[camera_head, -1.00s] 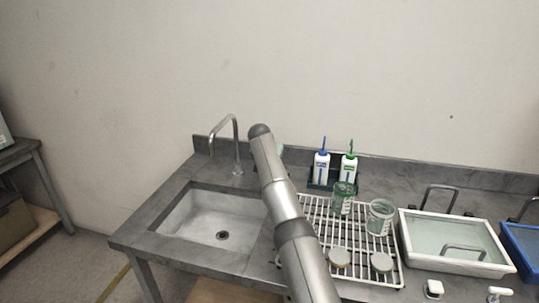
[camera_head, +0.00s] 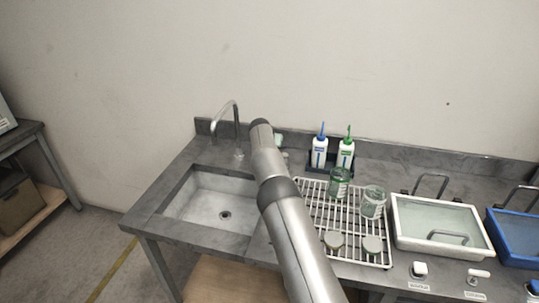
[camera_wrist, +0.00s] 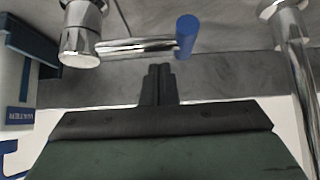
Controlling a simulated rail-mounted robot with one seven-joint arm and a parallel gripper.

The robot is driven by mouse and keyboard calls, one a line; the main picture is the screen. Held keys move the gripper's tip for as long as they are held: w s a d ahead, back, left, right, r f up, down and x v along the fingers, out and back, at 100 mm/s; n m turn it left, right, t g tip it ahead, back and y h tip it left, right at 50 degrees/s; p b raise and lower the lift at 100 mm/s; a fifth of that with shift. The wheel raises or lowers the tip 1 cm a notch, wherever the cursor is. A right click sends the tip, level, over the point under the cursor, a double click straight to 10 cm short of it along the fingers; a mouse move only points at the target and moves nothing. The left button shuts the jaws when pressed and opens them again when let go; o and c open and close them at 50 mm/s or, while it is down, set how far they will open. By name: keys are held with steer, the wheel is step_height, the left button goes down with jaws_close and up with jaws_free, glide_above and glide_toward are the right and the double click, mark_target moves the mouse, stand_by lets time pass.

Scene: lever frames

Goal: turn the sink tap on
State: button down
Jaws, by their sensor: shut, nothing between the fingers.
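The sink tap (camera_head: 237,125) is a chrome spout arched over the left part of the grey sink (camera_head: 190,207). In the wrist view its spout pipe (camera_wrist: 294,50) runs down the right side. A chrome lever (camera_wrist: 140,46) with a blue tip (camera_wrist: 187,36) sticks out to the right from a chrome valve body (camera_wrist: 82,38). My gripper (camera_wrist: 158,70) is shut and empty, its fingertips just below the lever in the picture, near the blue tip. I cannot tell whether they touch it. In the head view my arm hides the gripper and lever.
Blue-capped and green-capped bottles (camera_head: 320,150) (camera_head: 346,153) stand by the back ledge. A white rack (camera_head: 312,200) holds glass jars right of my arm. A white tray (camera_head: 440,228) and a blue tray (camera_head: 520,240) stand farther right. A bottle labelled WATER (camera_wrist: 15,95) is close on the left.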

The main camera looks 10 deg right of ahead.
steer(key=shift+s+a+f+b, duration=0.1)
steer(key=shift+s+f+b, duration=0.1)
steer(key=shift+s+b, duration=0.2)
steer(key=shift+s+a+r+p, duration=0.15)
steer(key=shift+s+r+p, duration=0.1)
steer(key=shift+p, duration=0.35)
steer(key=shift+s+a+f, duration=0.2)
steer(key=shift+s, duration=0.35)
